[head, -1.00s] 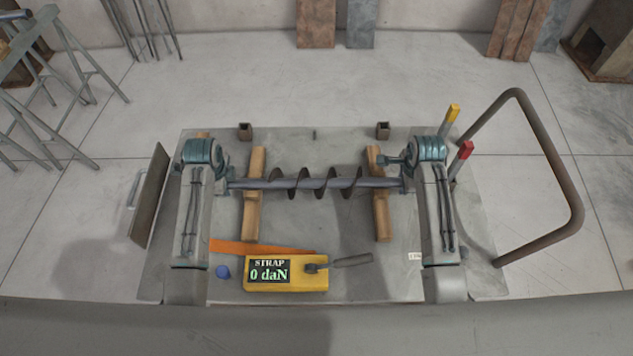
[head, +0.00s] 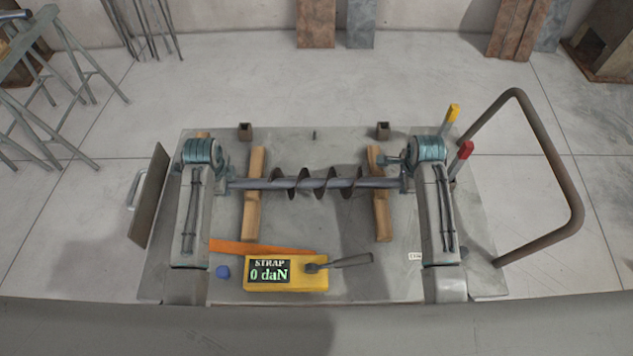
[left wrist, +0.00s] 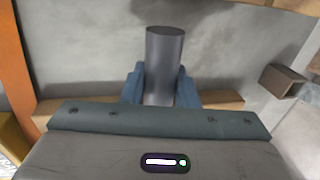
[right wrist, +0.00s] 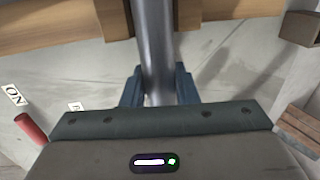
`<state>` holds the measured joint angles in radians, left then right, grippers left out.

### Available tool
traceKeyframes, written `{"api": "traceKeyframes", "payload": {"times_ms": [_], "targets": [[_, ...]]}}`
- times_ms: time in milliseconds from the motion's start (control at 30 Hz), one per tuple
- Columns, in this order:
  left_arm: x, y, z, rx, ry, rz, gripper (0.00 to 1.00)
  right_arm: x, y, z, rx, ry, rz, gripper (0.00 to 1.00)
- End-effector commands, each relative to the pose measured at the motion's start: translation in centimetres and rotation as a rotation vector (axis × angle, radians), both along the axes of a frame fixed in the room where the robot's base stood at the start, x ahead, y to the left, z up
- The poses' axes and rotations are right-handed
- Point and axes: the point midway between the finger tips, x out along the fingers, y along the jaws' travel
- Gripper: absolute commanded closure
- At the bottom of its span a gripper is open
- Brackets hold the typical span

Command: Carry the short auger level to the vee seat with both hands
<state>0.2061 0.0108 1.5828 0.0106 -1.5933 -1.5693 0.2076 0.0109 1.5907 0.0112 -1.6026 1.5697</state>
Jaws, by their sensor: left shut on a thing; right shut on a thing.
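The short auger (head: 316,183), a grey shaft with dark spiral flights, lies crosswise and looks about level in the head view. My left gripper (head: 226,184) is shut on its left end and my right gripper (head: 404,184) on its right end. The shaft (left wrist: 165,50) sits between the blue fingers in the left wrist view, and the shaft (right wrist: 153,45) does so in the right wrist view. The auger passes over two timber bearers, left (head: 254,215) and right (head: 381,215); I cannot tell the gap beneath it. I cannot make out a vee seat for certain.
A yellow strap gauge (head: 310,283) reading 0 daN lies at the front, beside an orange strip (head: 255,246) and a blue lump (head: 223,272). Two square tube posts (head: 245,132) (head: 383,131) stand at the back. Yellow and red levers (head: 465,150) and a bent rail (head: 560,165) are right.

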Motion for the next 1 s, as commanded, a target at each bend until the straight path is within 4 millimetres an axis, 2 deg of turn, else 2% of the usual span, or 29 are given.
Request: {"api": "traceKeyframes", "payload": {"times_ms": [667,1000], "targets": [[0.2,0.0,0.6,0.0,-0.006,0.0,1.0,0.2,0.0,0.5,0.0,-0.006,0.0,1.0],[0.1,0.0,2.5,0.0,-0.005,0.0,1.0,0.1,0.0,2.5,0.0,-0.005,0.0,1.0]]}}
